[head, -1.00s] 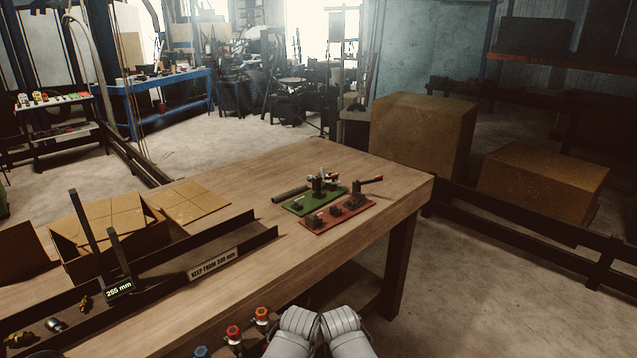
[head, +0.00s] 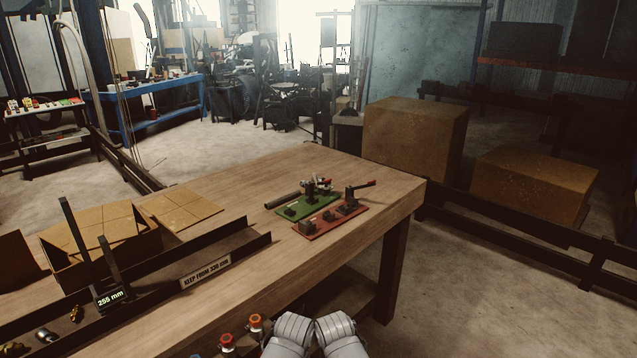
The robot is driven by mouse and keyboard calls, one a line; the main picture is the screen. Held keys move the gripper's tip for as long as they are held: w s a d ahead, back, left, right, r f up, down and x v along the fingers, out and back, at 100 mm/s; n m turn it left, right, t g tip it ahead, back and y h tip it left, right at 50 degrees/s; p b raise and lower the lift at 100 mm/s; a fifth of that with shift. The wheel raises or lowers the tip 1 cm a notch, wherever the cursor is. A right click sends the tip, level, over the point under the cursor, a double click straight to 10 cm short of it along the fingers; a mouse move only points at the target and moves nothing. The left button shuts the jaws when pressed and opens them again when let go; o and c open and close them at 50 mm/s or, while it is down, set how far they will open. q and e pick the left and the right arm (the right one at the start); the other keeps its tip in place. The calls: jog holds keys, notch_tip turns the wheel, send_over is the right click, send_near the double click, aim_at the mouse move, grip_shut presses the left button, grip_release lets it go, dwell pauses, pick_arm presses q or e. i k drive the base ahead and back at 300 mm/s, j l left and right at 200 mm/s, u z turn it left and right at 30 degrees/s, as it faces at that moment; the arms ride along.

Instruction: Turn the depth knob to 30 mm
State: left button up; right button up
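I cannot make out a depth knob or its scale in the head view. A green plate (head: 291,207) and a red plate (head: 318,226) carry small dark fixtures near the far right corner of the wooden table. A dark lever with a red grip (head: 364,184) stands on the red plate. A dark rod (head: 282,200) lies beside the green plate. Two grey, rounded parts of my own arms show at the bottom centre. Neither gripper is in view, so I cannot see whether they are open or shut.
The wooden table (head: 345,165) holds a dark trough labelled "KEEP FROM 330 mm" (head: 206,272), a gauge reading "255 mm" (head: 111,297) and an open box (head: 60,264). Red (head: 227,341) and orange (head: 255,321) caps show at the near edge. Large brown boxes (head: 415,140) stand beyond the table.

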aim_at(324, 190)
jog(key=i+l+z, duration=0.1)
jog(key=i+l, duration=0.2)
jog(key=i, duration=0.15)
jog(key=i+l, duration=0.25)
jog(key=i, duration=0.25)
jog(key=l+z, duration=0.05)
